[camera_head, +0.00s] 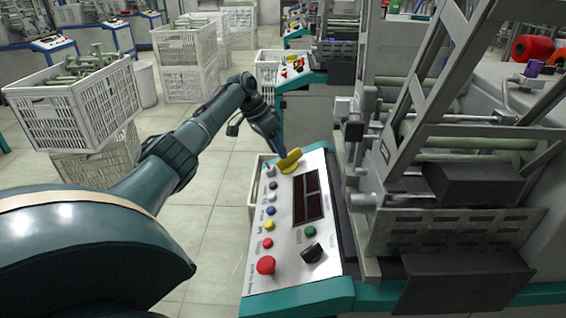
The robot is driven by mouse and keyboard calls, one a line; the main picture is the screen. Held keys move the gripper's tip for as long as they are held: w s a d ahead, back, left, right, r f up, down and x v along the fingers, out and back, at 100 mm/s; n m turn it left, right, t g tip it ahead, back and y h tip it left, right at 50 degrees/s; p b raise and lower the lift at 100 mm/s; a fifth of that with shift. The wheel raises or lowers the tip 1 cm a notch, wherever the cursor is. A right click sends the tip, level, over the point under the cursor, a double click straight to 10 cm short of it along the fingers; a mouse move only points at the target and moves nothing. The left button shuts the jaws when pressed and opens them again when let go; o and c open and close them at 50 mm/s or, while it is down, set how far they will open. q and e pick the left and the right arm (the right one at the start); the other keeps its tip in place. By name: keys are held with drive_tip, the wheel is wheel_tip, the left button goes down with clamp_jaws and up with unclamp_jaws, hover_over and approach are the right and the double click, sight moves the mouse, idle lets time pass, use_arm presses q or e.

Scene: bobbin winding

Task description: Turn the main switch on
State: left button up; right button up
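The control panel (285,240) is a pale sloped plate with teal edges in the middle of the head view. A yellow switch handle (289,161) stands at its far end; it looks like the main switch. A black rotary knob (312,253) sits at the near right. My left arm reaches in from the left, and my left gripper (281,148) is right at the yellow handle, just behind it. Its fingers are too small and partly hidden to tell whether they are open or touch the handle. My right gripper is not in view.
The panel also carries a red button (266,265), several small coloured buttons and a dark display (308,197). The winding machine (460,180) rises close on the right. White crates (80,105) with bobbins stand at left. Tiled floor (215,225) lies open beside the panel.

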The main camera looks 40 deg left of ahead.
sight(290, 159)
use_arm(q)
drive_tip(key=shift+b+x, duration=0.4)
drive_tip(key=shift+x, duration=1.7)
drive_tip(key=shift+w, duration=0.1)
drive_tip(key=shift+c, duration=0.2)
clamp_jaws()
